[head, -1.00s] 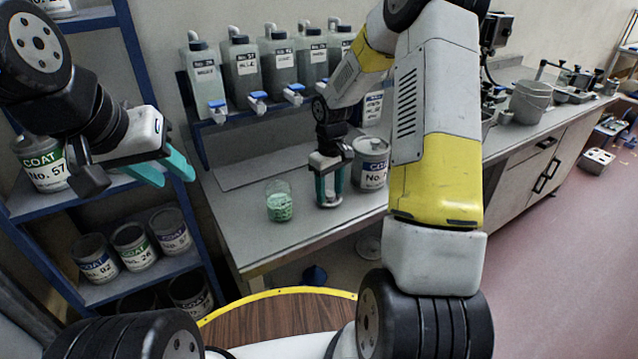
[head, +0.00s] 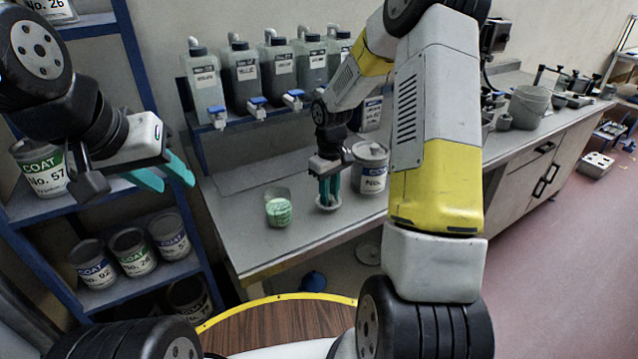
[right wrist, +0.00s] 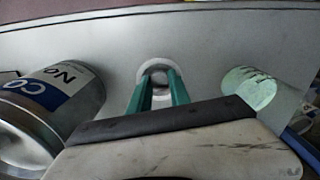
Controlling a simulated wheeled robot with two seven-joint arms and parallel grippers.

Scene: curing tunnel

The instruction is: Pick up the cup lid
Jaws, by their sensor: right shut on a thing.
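The cup lid (head: 326,206) is a small pale round disc on the workbench, under my right gripper. In the right wrist view the lid (right wrist: 153,68) shows as a pale ring around my fingertips. My right gripper (head: 328,198) points down with its green fingers close together, shut on the lid's middle; the exact contact is partly hidden by the fingers. It also shows in the right wrist view (right wrist: 158,80). The lid appears to be at bench level. My left gripper (head: 168,177) is in the air at the left, its green fingers apart and empty.
A clear cup with green contents (head: 278,210) stands left of the lid. A grey COAT can (head: 370,170) stands close on its right. Several jugs with blue taps (head: 240,75) line the back. The bench front (head: 270,255) is clear.

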